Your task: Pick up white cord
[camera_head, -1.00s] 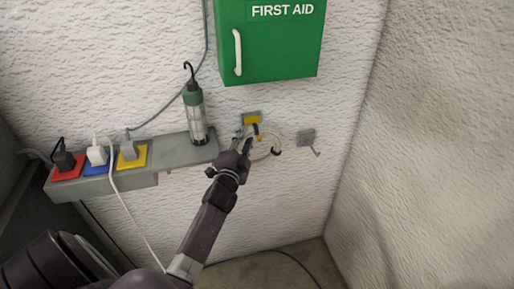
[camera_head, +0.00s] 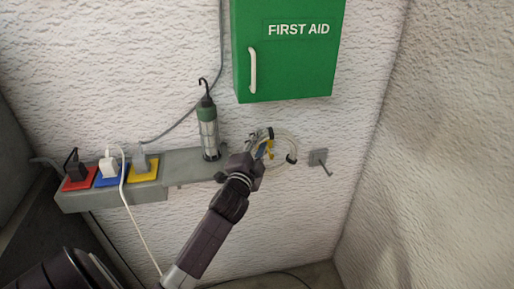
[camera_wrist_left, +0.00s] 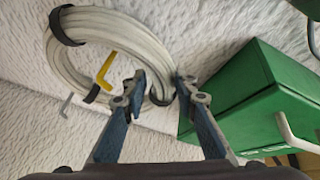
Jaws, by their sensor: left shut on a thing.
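The white cord is a coil (camera_head: 287,139) bound with black bands, in front of the wall below the green cabinet. In the left wrist view the coil (camera_wrist_left: 120,22) fills the upper left, and its lower right part passes between my fingertips. My left gripper (camera_head: 262,150) is shut on the coil; in the wrist view its two fingers (camera_wrist_left: 158,84) stand on either side of the strands. A yellow hook (camera_wrist_left: 106,70) shows through the loop. I cannot tell whether the coil still rests on it. My right gripper is not in view.
The green first aid cabinet (camera_head: 288,60) is close above the gripper. A hand lamp (camera_head: 208,132) stands on the grey ledge (camera_head: 178,168) to the left, near several plugs. A grey hook (camera_head: 318,158) is on the wall to the right. The right wall is bare.

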